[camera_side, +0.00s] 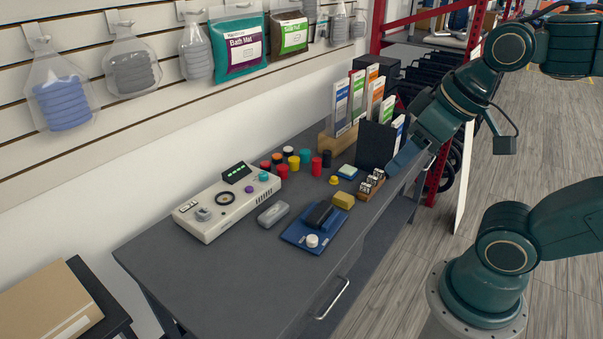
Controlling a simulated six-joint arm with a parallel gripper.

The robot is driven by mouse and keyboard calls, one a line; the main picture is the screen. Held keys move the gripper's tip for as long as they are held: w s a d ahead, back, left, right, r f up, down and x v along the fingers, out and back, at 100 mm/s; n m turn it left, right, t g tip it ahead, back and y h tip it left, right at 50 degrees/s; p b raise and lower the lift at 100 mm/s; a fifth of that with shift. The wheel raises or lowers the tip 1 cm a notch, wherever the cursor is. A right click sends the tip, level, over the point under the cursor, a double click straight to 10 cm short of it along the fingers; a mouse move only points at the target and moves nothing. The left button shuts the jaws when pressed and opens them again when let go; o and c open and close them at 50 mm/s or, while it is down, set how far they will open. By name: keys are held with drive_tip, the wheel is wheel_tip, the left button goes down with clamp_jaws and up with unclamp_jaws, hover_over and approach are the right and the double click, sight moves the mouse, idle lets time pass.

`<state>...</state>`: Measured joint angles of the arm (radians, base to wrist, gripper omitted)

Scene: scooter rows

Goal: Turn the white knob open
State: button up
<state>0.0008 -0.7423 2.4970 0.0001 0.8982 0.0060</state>
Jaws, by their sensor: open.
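The white knob (312,240) is a small round cap on the front corner of a flat blue base (294,234), which lies on the grey table. A black block (319,215) sits on the same base behind the knob. The knob is too small to tell how far it is turned. My gripper (396,166) is at the table's right side, pointing down and left, well apart from the knob. It is open, and I see nothing held in it. Its fingers are partly hard to make out.
A brown block with small dials (370,184) is close to my gripper. A yellow block (343,200), a grey case (273,214) and a white control panel (228,204) lie around the base. Colored cylinders and a book holder (374,145) stand behind. The table's front left is clear.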

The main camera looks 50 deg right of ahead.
drive_tip(key=w, duration=0.1)
drive_tip(key=m+g, duration=0.6)
drive_tip(key=m, duration=0.7)
hover_over(312, 238)
wheel_tip(312, 238, down, 24)
drive_tip(key=r, duration=0.1)
drive_tip(key=shift+d+f, duration=0.1)
drive_tip(key=shift+f, duration=0.15)
drive_tip(key=shift+f, duration=0.2)
drive_tip(key=shift+f, duration=6.7)
drive_tip(key=shift+c, duration=0.4)
